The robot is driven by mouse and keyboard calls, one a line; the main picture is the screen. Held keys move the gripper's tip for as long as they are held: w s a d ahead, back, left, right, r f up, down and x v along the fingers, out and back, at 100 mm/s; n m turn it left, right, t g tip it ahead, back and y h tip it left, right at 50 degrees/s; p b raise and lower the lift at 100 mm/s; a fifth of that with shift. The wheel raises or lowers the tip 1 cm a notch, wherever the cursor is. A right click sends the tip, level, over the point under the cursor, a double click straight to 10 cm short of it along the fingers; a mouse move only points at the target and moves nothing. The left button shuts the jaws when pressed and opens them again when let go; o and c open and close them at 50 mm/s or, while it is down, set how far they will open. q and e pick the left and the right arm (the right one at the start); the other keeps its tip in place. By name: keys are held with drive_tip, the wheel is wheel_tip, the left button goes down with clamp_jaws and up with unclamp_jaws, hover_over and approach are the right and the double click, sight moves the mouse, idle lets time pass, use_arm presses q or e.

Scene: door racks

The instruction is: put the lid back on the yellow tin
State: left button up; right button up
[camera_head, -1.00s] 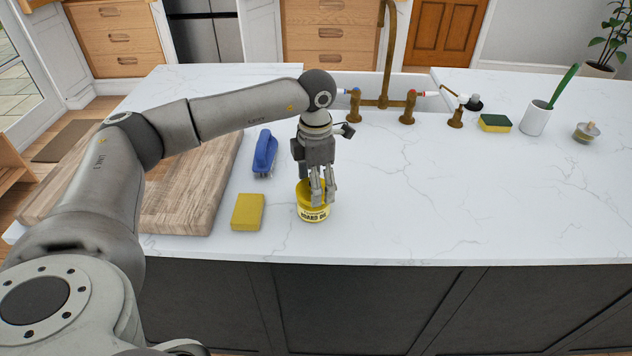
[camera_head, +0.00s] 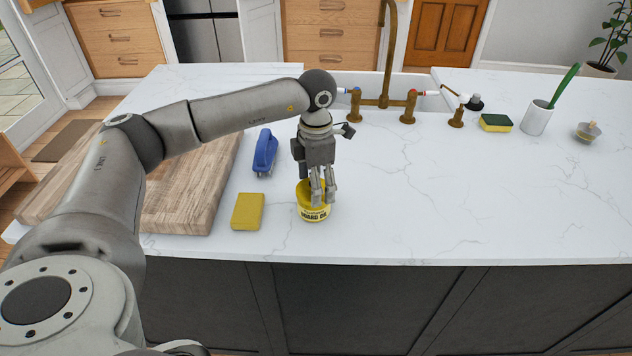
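The yellow tin (camera_head: 313,213) stands upright on the white marble counter near its front edge, with a pale label band around its lower part. My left gripper (camera_head: 323,203) points straight down at the tin's top, its fingers in front of the upper yellow part. The fingers hide much of the rim, so I cannot tell the lid apart from the tin or see whether the fingers are closed on it. No separate lid shows elsewhere on the counter. My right gripper is out of view.
A yellow block (camera_head: 247,211) and a blue-handled brush (camera_head: 265,152) lie left of the tin, beside a wooden board (camera_head: 185,195). A brass faucet (camera_head: 386,70), sponge (camera_head: 495,123), white cup (camera_head: 536,118) and small jar (camera_head: 588,132) are farther back. The counter right of the tin is clear.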

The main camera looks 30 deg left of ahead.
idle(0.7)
use_arm(q)
drive_tip(key=o, duration=0.9)
drive_tip(key=shift+o, duration=0.4)
drive_tip(key=shift+r+p, duration=2.15)
drive_tip(key=shift+r, duration=1.35)
drive_tip(key=shift+c, duration=0.4)
